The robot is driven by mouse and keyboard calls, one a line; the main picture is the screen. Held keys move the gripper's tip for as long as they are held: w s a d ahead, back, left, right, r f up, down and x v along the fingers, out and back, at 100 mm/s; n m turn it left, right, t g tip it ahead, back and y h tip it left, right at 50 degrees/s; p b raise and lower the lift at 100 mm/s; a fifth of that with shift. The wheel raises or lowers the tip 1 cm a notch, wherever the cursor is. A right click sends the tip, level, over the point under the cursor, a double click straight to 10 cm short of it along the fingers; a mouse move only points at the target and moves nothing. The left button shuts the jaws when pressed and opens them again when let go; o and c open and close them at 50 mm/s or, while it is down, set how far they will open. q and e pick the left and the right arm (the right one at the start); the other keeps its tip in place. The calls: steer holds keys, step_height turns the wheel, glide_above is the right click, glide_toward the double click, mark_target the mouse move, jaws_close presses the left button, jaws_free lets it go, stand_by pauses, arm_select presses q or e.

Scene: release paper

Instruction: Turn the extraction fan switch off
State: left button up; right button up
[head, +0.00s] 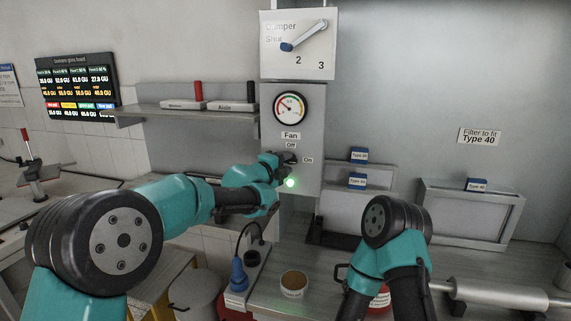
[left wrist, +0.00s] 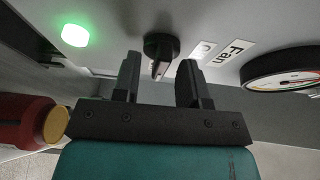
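The fan switch is a black rotary knob (head: 291,158) on the grey panel, between the "Off" label (head: 291,145) above and the "On" label (head: 308,160) to its right. Its handle appears to point towards "On". A green lamp (head: 290,183) below it is lit, and also glows in the left wrist view (left wrist: 75,35). My left gripper (head: 277,162) is at the knob, partly hiding it. In the left wrist view, its two fingers (left wrist: 158,78) are apart, one on each side of the knob (left wrist: 161,48), with gaps visible. My right gripper cannot be seen.
A round gauge (head: 290,107) sits above the switch, and a damper lever (head: 303,37) is higher up. A shelf (head: 185,117) is to the left. A cup (head: 293,284) and a blue plug (head: 238,274) are on the bench below. Framed filters (head: 470,213) stand at right.

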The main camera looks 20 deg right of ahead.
arm_select(q)
steer(key=shift+w+d, duration=0.15)
jaws_close()
stand_by(0.4)
steer(key=shift+n, duration=0.5)
steer(key=n, duration=0.1)
steer(key=n+t+h, duration=0.1)
steer(key=n, duration=0.1)
steer(key=shift+f+n+t, duration=0.15)
steer(key=shift+n+t, duration=0.15)
steer(key=n+t, duration=0.1)
steer(key=n, duration=0.1)
steer(key=n+t, duration=0.1)
steer(key=n, duration=0.2)
steer(key=shift+d, duration=0.1)
steer(key=n+t+y, duration=0.1)
steer(key=n, duration=0.3)
steer(key=n+t+y, duration=0.1)
steer(key=n+t, duration=0.1)
steer(key=n, duration=0.1)
steer(key=shift+s+d+f+n, duration=0.1)
steer(key=shift+s+n, duration=0.1)
steer(key=shift+n, duration=0.2)
steer(key=shift+n+t+y, duration=0.45)
steer(key=shift+n+t, duration=0.05)
steer(key=shift+n, duration=0.75)
steer(key=shift+n+t+y, duration=0.45)
steer(key=shift+n+t, duration=0.05)
steer(key=shift+n, duration=0.75)
